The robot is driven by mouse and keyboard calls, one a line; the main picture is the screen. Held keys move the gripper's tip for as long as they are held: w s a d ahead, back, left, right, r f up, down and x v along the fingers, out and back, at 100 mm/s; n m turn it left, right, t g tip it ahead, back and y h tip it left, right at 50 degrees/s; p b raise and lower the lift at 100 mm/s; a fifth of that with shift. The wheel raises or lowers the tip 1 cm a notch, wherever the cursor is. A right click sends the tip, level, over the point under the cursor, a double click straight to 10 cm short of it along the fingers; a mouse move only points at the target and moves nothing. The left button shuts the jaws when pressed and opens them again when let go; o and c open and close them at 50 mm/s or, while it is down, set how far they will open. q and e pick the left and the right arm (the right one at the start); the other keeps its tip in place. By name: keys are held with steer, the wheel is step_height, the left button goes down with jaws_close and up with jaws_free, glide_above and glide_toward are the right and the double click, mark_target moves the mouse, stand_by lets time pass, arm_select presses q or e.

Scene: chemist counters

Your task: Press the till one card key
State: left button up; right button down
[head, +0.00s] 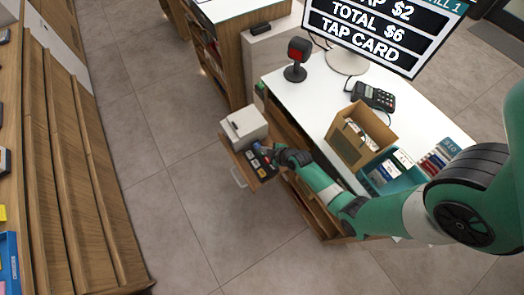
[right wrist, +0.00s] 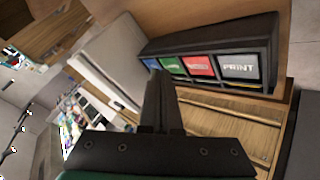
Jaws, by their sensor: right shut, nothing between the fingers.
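The till key block (head: 262,169) is a dark panel on a pulled-out wooden shelf at the counter's side. In the right wrist view the key block (right wrist: 262,48) has a row of keys: blue (right wrist: 151,64), green (right wrist: 172,66), red (right wrist: 198,66) and a white one marked PRINT (right wrist: 238,68). The blue, green and red labels are too small or blurred to read. My right gripper (head: 275,153) is shut and empty at the block. In the right wrist view its fingertips (right wrist: 160,76) overlap the blue and green end; I cannot tell whether they touch. My left gripper is out of view.
A white printer (head: 243,124) stands on the shelf behind the keys. The white counter (head: 315,105) holds a scanner (head: 298,54), card terminal (head: 374,96), cardboard box (head: 345,138) and teal tray (head: 378,186). The till screen (head: 385,32) reads TOTAL $6, TAP CARD. Left floor is clear.

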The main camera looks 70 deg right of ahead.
steer(key=shift+r, duration=0.35)
step_height(320, 180, up, 5)
steer(key=p, duration=0.5)
stand_by(0.8)
